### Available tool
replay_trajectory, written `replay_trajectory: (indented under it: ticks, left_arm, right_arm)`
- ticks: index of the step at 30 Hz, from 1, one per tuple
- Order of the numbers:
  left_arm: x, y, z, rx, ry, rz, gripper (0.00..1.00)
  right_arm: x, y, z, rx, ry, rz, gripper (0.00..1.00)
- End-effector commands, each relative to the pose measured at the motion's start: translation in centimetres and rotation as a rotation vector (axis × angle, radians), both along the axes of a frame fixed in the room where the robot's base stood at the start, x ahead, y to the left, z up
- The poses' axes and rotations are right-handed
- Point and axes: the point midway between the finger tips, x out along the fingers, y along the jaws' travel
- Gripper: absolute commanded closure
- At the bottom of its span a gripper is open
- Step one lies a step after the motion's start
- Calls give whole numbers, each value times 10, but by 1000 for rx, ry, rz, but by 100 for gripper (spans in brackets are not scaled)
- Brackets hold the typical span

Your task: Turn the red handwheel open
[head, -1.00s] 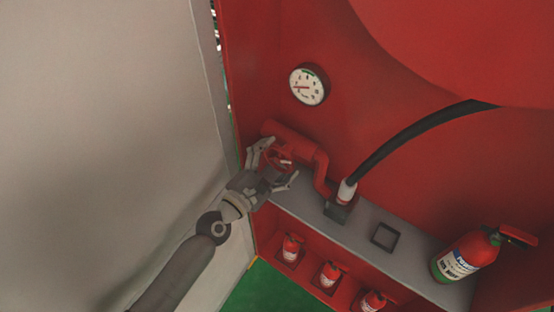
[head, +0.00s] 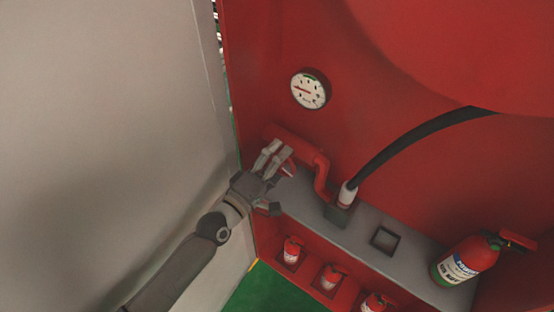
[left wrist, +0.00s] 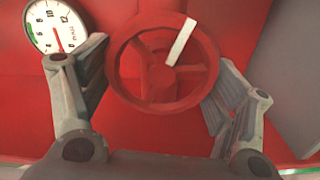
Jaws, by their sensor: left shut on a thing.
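The red handwheel (left wrist: 131,62) shows between my fingers in the left wrist view, with spokes, a round hub and a white bar lying from its hub to its rim. My left gripper (left wrist: 163,65) is shut on the wheel, one finger at each side of its rim. In the head view my left gripper (head: 276,160) is at the front of the red pipe (head: 300,147) and hides most of the wheel. My right gripper is in no view.
A round gauge (head: 311,89) sits above the pipe. A grey shelf (head: 410,262) bears an extinguisher (head: 466,258); smaller extinguishers (head: 332,277) stand below. A pale panel (head: 100,120) stands close at left.

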Motion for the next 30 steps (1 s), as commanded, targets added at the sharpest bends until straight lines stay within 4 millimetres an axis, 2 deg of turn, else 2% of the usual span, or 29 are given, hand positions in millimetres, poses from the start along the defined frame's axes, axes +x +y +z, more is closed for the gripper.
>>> replay_trajectory:
  ticks: [10,27,28,30]
  left_arm:
    - [0,0,0,123,-86,-1,42]
    - [0,0,0,149,-104,0,42]
    - [0,0,0,149,-104,0,16]
    - [0,0,0,148,-104,0,7]
  right_arm:
    - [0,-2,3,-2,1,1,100]
    - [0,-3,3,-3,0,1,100]
    - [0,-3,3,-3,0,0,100]
    - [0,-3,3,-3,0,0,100]
